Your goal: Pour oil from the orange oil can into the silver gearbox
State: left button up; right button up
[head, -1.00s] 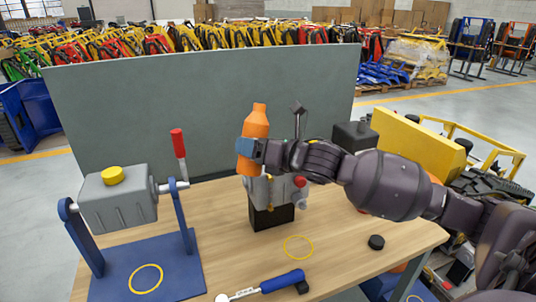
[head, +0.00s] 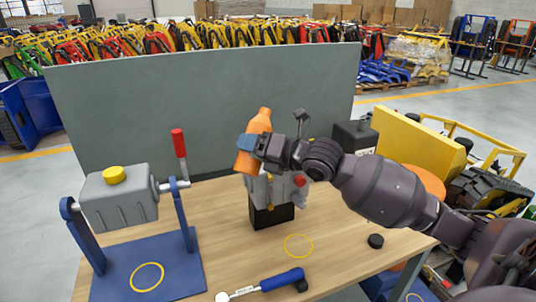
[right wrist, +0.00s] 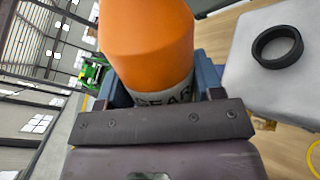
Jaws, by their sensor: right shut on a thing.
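The orange oil can (head: 247,163) is held in my right gripper (head: 250,146), above the left part of a silver housing on a black block, which looks like the gearbox (head: 288,190). The can leans with its top to the right; no oil stream shows. In the right wrist view the can (right wrist: 147,45) fills the middle, between the fingers of my right gripper (right wrist: 160,92), its top cut off. A pale grey surface with a black ring (right wrist: 277,47) lies beside it, apparently the gearbox top with an opening. My left gripper is not in view.
A grey box (head: 120,205) with a yellow cap (head: 114,174) hangs in a blue stand (head: 115,270) at left, with a red-handled lever (head: 179,143). A blue-handled tool (head: 282,280) and a small black disc (head: 376,241) lie on the table (head: 225,232). A grey panel (head: 160,110) stands behind.

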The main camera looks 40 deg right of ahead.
jog(key=shift+a, duration=0.1)
dwell(0.3)
jog(key=shift+s+a+m, duration=0.1)
jog(key=shift+s+m, duration=0.05)
jog(key=shift+m, duration=0.15)
jog(key=shift+a+f, duration=0.1)
jog(key=shift+m+p, duration=0.3)
jog(key=shift+s+a, duration=0.1)
jog(key=shift+s, duration=0.05)
jog(key=shift+f, duration=0.1)
jog(key=shift+m, duration=0.3)
